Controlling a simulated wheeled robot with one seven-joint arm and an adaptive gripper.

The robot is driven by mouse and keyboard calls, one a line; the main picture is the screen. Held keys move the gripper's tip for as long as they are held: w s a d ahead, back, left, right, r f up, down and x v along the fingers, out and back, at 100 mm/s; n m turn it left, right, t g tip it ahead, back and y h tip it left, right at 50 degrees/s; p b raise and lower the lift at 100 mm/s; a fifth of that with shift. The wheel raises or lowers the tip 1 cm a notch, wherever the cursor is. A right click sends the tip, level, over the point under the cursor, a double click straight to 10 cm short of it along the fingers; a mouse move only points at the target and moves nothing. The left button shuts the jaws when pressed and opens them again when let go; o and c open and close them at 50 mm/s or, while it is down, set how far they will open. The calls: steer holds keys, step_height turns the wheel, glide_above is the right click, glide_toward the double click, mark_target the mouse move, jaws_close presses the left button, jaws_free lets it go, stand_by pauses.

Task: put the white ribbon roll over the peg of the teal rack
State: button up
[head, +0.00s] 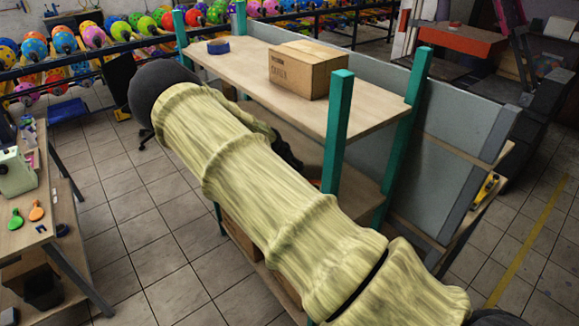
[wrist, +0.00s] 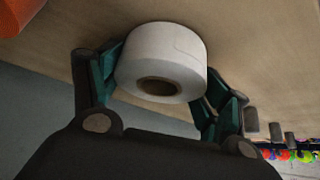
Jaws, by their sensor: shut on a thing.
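The white ribbon roll (wrist: 160,45) is between the two fingers of my gripper (wrist: 162,75) in the wrist view, one finger on each side. My gripper is shut on it. The roll's open core faces the camera, and a wooden board surface lies behind it; I cannot tell whether they touch. In the head view the teal rack (head: 340,115) stands behind my sleeved arm. A dark part of my gripper (head: 287,152) shows near its middle shelf; the roll is hidden there. I cannot make out the peg in either view.
A cardboard box (head: 305,68) and a blue roll (head: 218,46) are on the rack's top shelf. An orange object (wrist: 18,14) is at the wrist view's top left corner. A wooden table (head: 35,215) stands at the left, with clear tiled floor between it and the rack.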

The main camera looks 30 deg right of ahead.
steer(key=shift+d+f, duration=0.1)
steer(key=o, duration=1.1)
steer(key=shift+f, duration=0.1)
steer(key=shift+r, duration=0.2)
steer(key=shift+a+r+b, duration=0.35)
steer(key=shift+r+b, duration=0.05)
steer(key=shift+b, duration=0.05)
steer(key=b+v, duration=0.4)
steer(key=v, duration=0.7)
steer(key=shift+s+d, duration=0.1)
